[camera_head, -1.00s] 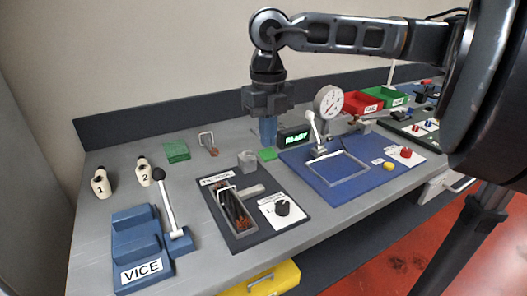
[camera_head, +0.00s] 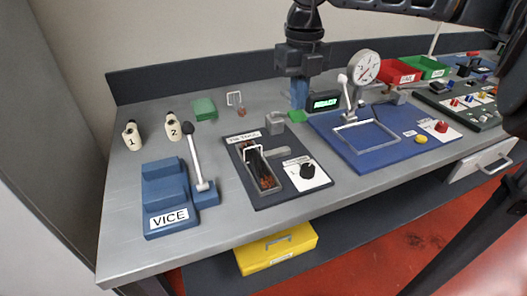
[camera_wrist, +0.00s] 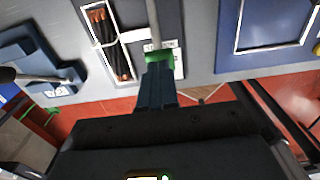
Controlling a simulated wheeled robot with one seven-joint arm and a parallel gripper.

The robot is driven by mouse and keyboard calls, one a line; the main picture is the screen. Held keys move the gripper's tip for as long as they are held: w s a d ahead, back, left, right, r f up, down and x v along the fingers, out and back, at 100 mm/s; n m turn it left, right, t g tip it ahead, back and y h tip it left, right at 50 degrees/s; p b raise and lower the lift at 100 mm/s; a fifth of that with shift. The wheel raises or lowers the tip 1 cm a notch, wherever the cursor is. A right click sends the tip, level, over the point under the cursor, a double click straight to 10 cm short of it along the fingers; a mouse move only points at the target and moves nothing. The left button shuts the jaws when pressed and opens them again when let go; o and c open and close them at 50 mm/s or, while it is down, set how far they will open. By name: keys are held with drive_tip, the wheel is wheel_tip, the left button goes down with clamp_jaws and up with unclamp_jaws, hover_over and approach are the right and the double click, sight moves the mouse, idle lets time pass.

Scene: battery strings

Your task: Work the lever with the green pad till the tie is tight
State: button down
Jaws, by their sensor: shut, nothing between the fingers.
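The tie tool board (camera_head: 262,198) is a dark plate with a tray of dark, copper-ended cables (camera_head: 264,174) and a pale frame over them. A grey block (camera_head: 275,123) stands at its back. The green pad (camera_head: 298,116) shows just right of this block; in the wrist view the pad (camera_wrist: 158,57) sits at the end of a grey bar (camera_wrist: 152,20). My gripper (camera_head: 299,104) is shut and empty, pointing down, with its tips right at the pad. I cannot tell whether they touch it. The tie's tightness cannot be made out.
A blue board (camera_head: 375,155) with a dial gauge (camera_head: 365,67) lies right. A lit READY display (camera_head: 324,102) stands close to my gripper.

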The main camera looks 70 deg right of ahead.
sight(299, 115)
drive_tip(key=shift+s+a+f+b, duration=0.15)
drive_tip(key=shift+f+b, duration=1.5)
drive_tip(key=shift+b, duration=0.25)
drive_tip(key=shift+s+a+f+b, duration=0.1)
drive_tip(key=shift+f+b, duration=1.55)
drive_tip(key=shift+b, duration=0.2)
drive_tip(key=shift+w+d+r+p, duration=0.15)
drive_tip(key=shift+r+p, duration=0.5)
drive_tip(key=shift+r, duration=1.05)
drive_tip(key=shift+w+d+r+p, duration=0.1)
drive_tip(key=shift+r+p, duration=0.55)
drive_tip(key=shift+r, duration=1.1)
drive_tip(key=shift+w+d+r+p, duration=0.15)
drive_tip(key=shift+r+p, duration=0.5)
drive_tip(key=shift+r, duration=1.05)
drive_tip(key=shift+f, duration=0.2)
